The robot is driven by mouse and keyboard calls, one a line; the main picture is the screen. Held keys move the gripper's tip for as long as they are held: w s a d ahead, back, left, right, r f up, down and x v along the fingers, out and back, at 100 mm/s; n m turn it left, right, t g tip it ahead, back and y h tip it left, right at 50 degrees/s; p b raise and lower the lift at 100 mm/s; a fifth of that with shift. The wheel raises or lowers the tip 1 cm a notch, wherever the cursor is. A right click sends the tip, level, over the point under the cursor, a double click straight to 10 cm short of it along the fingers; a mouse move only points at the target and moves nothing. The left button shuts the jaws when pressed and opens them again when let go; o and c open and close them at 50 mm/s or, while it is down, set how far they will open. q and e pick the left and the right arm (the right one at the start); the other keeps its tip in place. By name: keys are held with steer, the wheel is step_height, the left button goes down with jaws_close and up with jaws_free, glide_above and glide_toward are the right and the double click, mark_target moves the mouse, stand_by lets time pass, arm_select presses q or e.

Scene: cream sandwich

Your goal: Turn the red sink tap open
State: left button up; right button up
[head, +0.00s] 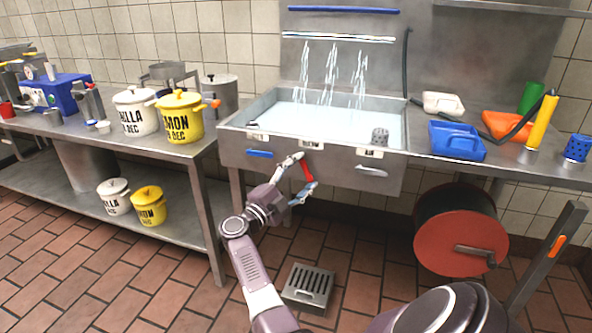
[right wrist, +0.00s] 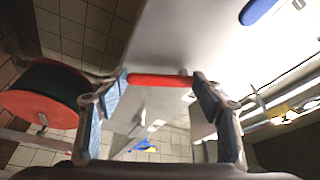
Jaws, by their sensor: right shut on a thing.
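The sink (head: 230,150) is a metal basin full of water, with several streams falling into it from a bar at the back. The red tap handle (head: 307,172) is on its front panel, below the middle label, and slants in the head view. My right gripper (head: 299,176) is at the panel, its fingers around the red handle. In the right wrist view the red handle (right wrist: 160,80) spans the gap between the two blue-padded fingertips (right wrist: 161,92), which hold it at its ends. My left gripper is not in view.
A blue handle (head: 259,153) and a pale handle (head: 372,171) flank the red one. A red hose reel (head: 461,236) hangs below right. A blue tray (head: 456,142) and yellow pot (head: 180,118) stand on the counters. A drain grate (head: 308,286) lies in the floor.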

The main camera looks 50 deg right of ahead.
steer(key=shift+w+a+f+m, duration=0.1)
steer(key=shift+w+f+m, duration=0.1)
steer(key=shift+m, duration=0.3)
steer(key=shift+w+a+m+g+y, duration=0.1)
steer(key=shift+w+m+g+y, duration=0.15)
steer(key=shift+m+y, duration=0.45)
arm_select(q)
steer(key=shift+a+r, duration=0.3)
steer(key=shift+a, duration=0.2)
arm_select(e)
steer(key=shift+w+a+m, duration=0.1)
steer(key=shift+w+m, duration=0.1)
steer(key=shift+m, duration=1)
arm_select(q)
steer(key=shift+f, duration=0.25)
arm_select(e)
steer(key=shift+r+y, duration=0.1)
steer(key=shift+y, duration=0.2)
steer(key=o, duration=1.4)
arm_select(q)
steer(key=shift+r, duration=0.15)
arm_select(e)
steer(key=o, duration=0.3)
